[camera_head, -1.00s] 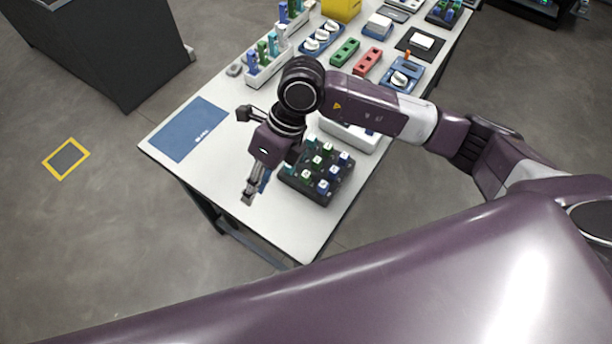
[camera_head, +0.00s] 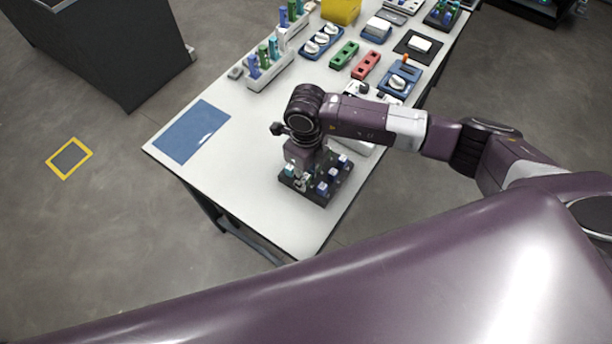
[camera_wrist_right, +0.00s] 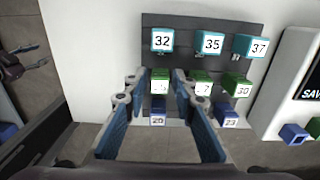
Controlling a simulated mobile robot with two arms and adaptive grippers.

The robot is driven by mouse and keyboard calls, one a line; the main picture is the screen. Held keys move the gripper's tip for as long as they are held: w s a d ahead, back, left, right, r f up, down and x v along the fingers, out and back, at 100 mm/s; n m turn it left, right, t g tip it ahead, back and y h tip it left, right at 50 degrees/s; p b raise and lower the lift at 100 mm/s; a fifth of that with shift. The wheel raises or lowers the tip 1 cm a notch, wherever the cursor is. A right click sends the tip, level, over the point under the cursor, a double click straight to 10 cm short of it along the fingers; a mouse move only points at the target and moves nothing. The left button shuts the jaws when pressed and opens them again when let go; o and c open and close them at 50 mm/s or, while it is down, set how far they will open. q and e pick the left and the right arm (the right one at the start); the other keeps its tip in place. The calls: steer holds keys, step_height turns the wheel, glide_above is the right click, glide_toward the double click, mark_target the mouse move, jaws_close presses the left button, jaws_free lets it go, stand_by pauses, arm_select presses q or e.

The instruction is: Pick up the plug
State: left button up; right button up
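The plugs are small numbered blocks in rows on a dark rack (camera_head: 325,196). The right wrist view shows teal plugs 32 (camera_wrist_right: 162,40), 35 (camera_wrist_right: 209,43) and 37 (camera_wrist_right: 250,47) in the far row. The middle row has a left green plug (camera_wrist_right: 159,86), a middle green plug (camera_wrist_right: 202,88) and green 30 (camera_wrist_right: 239,88). Blue plugs 20 (camera_wrist_right: 157,119) and 23 (camera_wrist_right: 229,119) are nearer. My right gripper (camera_wrist_right: 161,78) is open above the rack, its fingers on either side of the left green plug; contact cannot be told. My left gripper is not in view.
A white device (camera_wrist_right: 298,85) stands right of the rack in the wrist view, with loose-looking blue blocks (camera_wrist_right: 293,134) beside it. A blue mat (camera_head: 192,132) lies on the left of the table. Bottle racks (camera_head: 268,70) and coloured trays (camera_head: 344,54) stand farther back.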

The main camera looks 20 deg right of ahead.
jaws_close()
step_height(320, 180, up, 20)
steer(key=b, duration=0.4)
stand_by(0.4)
